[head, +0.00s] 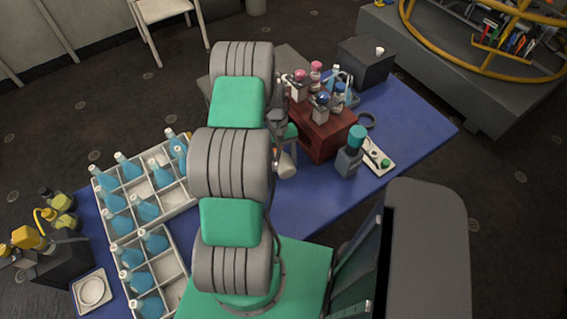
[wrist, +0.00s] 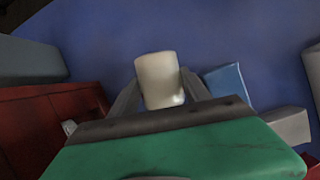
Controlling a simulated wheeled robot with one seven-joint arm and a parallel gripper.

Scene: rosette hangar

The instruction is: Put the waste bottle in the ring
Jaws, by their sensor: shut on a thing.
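My gripper (wrist: 160,90) is shut on a white, round-sided thing, which I take to be the waste bottle (wrist: 158,78). Its pale end stands out past the two grey fingers in the wrist view. In the head view my arm covers most of the gripper, and a pale rounded piece (head: 287,165) shows just right of the arm, beside the red-brown box.
The red-brown box (head: 321,137) holds several capped bottles. A grey bottle with a teal cap (head: 349,152) stands by a white tray (head: 378,157). White divided crates (head: 174,202) with blue bottles fill the left. A dark box (head: 366,64) stands behind. Blue table right of the ring is clear.

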